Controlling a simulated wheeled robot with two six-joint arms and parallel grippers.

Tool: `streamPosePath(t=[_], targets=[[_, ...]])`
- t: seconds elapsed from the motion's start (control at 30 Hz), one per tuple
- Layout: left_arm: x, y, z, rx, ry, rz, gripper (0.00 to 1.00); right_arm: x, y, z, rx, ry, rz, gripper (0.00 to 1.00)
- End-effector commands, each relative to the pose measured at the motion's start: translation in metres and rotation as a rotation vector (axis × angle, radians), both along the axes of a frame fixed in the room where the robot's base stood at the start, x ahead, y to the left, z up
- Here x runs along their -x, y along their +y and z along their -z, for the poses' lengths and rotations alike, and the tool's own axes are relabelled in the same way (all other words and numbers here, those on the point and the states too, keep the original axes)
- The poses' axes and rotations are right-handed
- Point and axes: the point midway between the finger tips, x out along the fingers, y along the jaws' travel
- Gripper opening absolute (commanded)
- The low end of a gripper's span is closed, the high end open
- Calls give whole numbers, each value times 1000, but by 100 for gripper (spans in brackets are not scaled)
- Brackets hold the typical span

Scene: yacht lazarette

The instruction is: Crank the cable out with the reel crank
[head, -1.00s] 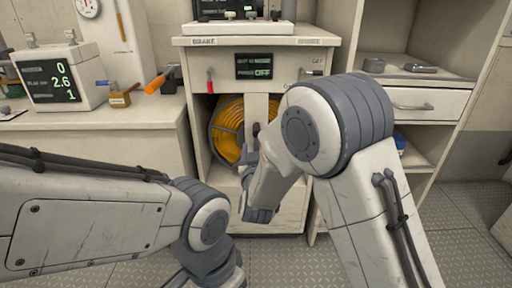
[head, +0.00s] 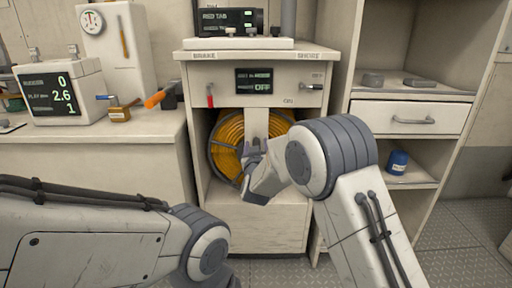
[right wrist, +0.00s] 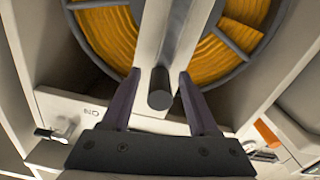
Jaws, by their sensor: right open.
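The cable reel (head: 226,150) with orange cable sits in the open bay of the white cabinet. A pale upright bar (head: 257,122) stands in front of it. In the right wrist view, a dark cylindrical crank handle (right wrist: 160,90) sticks out from the pale bar, with the orange cable (right wrist: 110,35) behind. My right gripper (right wrist: 160,92) is open, with one finger on each side of the handle; I see gaps on both sides. In the head view the right gripper (head: 250,163) is in front of the reel and the handle is hidden. My left gripper is out of view.
The cabinet has a red lever (head: 210,95) at left, a display (head: 254,81) showing OFF, and a small switch (head: 312,86) at right. A counter box (head: 60,88) and orange-handled tool (head: 158,98) are on the left bench. A blue jar (head: 398,161) is on the right shelf.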

Motion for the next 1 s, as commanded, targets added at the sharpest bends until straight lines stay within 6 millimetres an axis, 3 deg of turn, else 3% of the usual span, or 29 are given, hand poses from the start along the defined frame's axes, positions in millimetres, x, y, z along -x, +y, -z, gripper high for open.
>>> streamPosePath(t=[0.1, 0.27, 1.0], targets=[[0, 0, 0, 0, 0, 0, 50, 0, 0, 0, 0, 0, 0, 61], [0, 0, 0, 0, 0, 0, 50, 0, 0, 0, 0, 0, 0, 0], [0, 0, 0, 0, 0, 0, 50, 1, -1, 0, 1, 1, 1, 0]])
